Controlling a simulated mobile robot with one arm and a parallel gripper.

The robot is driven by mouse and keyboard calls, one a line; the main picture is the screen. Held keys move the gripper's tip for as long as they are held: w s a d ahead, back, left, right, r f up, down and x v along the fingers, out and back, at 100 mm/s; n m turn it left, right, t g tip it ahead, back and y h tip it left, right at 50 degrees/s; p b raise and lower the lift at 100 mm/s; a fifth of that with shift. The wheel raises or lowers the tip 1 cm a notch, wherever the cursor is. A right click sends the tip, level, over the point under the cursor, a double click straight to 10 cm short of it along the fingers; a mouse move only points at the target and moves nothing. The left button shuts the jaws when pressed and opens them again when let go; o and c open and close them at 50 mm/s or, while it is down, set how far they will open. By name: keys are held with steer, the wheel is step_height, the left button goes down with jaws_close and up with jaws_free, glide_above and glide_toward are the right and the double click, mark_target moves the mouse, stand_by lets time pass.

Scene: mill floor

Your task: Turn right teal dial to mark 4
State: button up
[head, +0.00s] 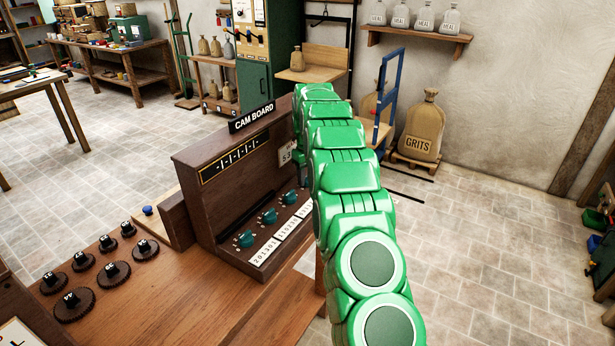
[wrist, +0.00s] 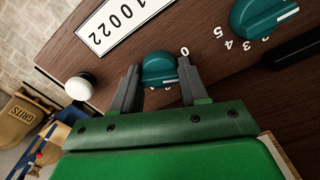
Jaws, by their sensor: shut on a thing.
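The right teal dial (wrist: 158,66) shows in the wrist view near the end of the board, with my gripper (wrist: 158,84) shut on it, one grey finger on each side. A white 0 is printed beside the right finger. The dial's other marks are mostly hidden by the fingers and gripper body, and I cannot tell which mark it points at.
A white number plate (wrist: 118,20) lies beside the held dial. A white round knob (wrist: 78,88) stands left of my gripper. Dark cams (head: 110,272) lie on the bench.

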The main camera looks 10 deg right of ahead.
mark_target(307, 176)
steer(key=m, duration=0.4)
steer(key=shift+m, duration=0.3)
steer(key=m, duration=0.3)
steer(key=shift+m, duration=0.4)
steer(key=m, duration=0.3)
steer(key=shift+m, duration=2.2)
steer(key=o, duration=1.1)
steer(key=shift+r, duration=3.9)
